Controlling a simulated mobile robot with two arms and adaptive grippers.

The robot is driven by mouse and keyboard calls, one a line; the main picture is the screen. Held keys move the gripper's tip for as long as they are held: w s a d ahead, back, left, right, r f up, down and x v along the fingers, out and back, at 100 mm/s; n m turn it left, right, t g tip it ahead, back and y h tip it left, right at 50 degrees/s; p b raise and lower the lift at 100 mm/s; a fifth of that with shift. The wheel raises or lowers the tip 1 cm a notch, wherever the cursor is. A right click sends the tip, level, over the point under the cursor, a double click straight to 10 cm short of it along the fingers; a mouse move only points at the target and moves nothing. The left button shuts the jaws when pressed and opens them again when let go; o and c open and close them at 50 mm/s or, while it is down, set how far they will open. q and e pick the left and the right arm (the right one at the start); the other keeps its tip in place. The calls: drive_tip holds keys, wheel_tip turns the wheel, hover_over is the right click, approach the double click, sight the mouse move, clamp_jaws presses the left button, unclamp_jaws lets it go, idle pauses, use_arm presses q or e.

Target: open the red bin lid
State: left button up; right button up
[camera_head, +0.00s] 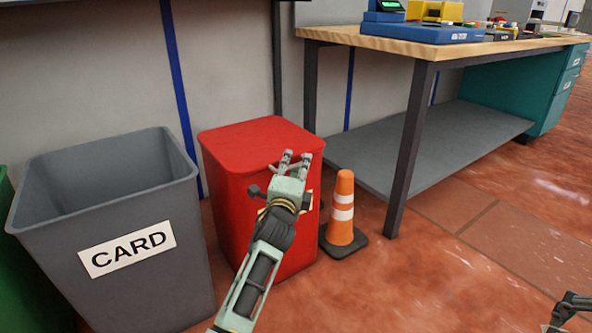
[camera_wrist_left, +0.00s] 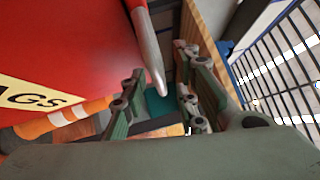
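The red bin (camera_head: 231,192) stands on the floor with its red lid (camera_head: 250,142) closed. In the left wrist view, the bin's red surface (camera_wrist_left: 70,50) fills the upper left, with a label ending in "AGS" (camera_wrist_left: 38,98). My left gripper (camera_head: 297,156) is at the bin's front right upper edge. Its fingers are spread, with the bar between them in the wrist view; contact cannot be made out. My right gripper (camera_head: 572,304) shows only partly at the lower right corner.
A grey open bin marked CARD (camera_head: 165,285) stands left of the red bin, with a green bin (camera_head: 28,290) beyond. An orange and white cone (camera_head: 343,212) stands close on the right. A wooden-topped workbench (camera_head: 400,42) is behind it. Floor at the right is clear.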

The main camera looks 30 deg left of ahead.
use_arm(q)
clamp_jaws()
idle(0.3)
idle(0.4)
